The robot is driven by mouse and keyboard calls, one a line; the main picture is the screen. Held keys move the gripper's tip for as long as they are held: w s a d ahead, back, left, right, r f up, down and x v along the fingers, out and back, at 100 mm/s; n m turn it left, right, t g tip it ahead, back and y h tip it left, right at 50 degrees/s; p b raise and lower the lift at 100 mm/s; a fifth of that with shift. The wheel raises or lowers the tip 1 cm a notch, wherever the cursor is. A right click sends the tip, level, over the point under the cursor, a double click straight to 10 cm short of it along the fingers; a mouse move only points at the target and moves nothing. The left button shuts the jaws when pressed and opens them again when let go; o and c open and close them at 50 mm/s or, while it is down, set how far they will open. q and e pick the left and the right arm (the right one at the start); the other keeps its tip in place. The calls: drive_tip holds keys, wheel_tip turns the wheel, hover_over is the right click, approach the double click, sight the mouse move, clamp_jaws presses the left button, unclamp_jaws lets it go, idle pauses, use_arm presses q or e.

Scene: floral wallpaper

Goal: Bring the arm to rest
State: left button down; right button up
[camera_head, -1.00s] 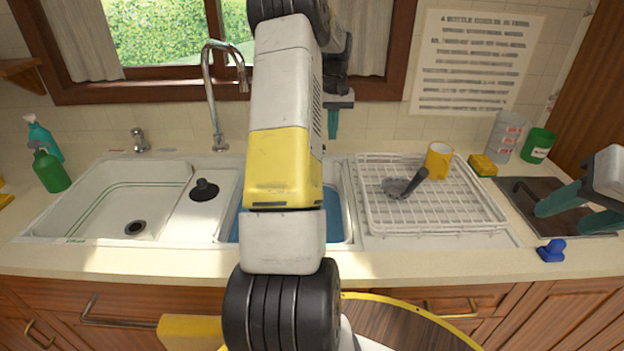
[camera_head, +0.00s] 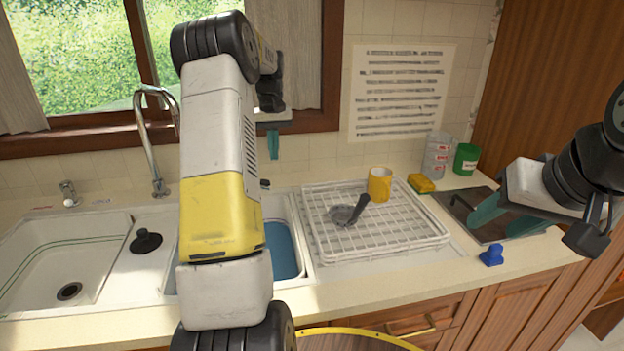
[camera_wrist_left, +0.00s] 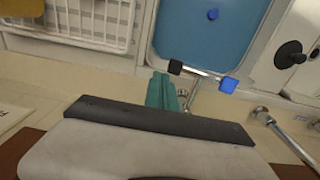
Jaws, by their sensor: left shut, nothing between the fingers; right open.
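My left arm (camera_head: 220,215) reaches up across the middle of the head view and hides part of the sink and window. My left gripper (camera_head: 273,146) has teal fingers and hangs near the wall behind the sink. In the left wrist view its fingers (camera_wrist_left: 161,92) are together with nothing between them. My right gripper (camera_head: 490,228) is at the right of the head view, its two teal fingers apart and empty, over the dark board on the counter. Whether it touches the board I cannot tell.
A sponge (camera_head: 420,183), green can (camera_head: 466,159) and blue object (camera_head: 491,255) stand on the counter. The blue-bottomed basin (camera_wrist_left: 200,35) and faucet (camera_head: 148,140) are near the left arm.

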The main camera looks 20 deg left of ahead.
use_arm(q)
drive_tip(key=shift+r, duration=0.1)
drive_tip(key=s+d+r+m+t, duration=0.3)
drive_tip(key=s+d+r, duration=0.9)
drive_tip(key=s+d, duration=0.2)
drive_tip(key=s+d+f+m+t+h, duration=0.1)
drive_tip(key=s+d, duration=0.3)
drive_tip(key=s, duration=0.5)
drive_tip(key=s+d+f+m+t+h, duration=0.1)
drive_tip(key=s+d, duration=0.3)
drive_tip(key=s, duration=0.5)
drive_tip(key=shift+d+f+m+t, duration=0.25)
drive_tip(key=shift+f+m+t, duration=0.05)
drive_tip(key=shift+m+t, duration=0.35)
